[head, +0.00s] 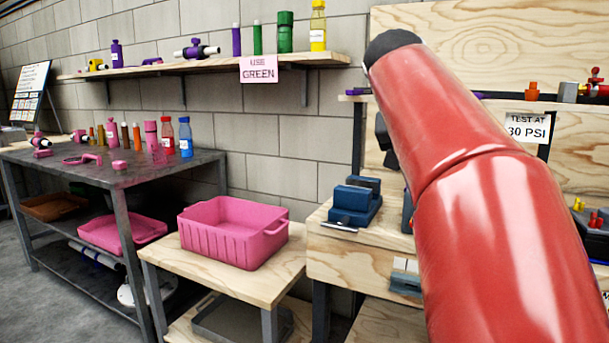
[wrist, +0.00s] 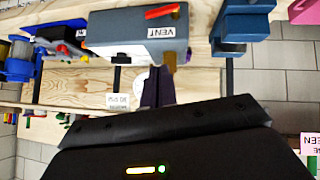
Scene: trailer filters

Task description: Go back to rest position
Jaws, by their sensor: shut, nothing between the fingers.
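My gripper (wrist: 158,72) shows in the wrist view as a dark body with narrow dark fingers closed together, holding nothing. The fingers point toward a grey box (wrist: 135,38) labelled VENT, with a red piece on it. I cannot tell how far apart they are. The wrist view looks turned over. In the head view my red arm fills the right side, rising up and left, and my gripper cannot be seen there.
A workbench with a blue vise (head: 355,200) stands ahead. A pink bin (head: 232,232) sits on a low wooden table (head: 215,268). A dark metal table (head: 100,165) at left holds several bottles. A wall shelf (head: 200,66) bears more bottles and a USE GREEN sign (head: 258,69).

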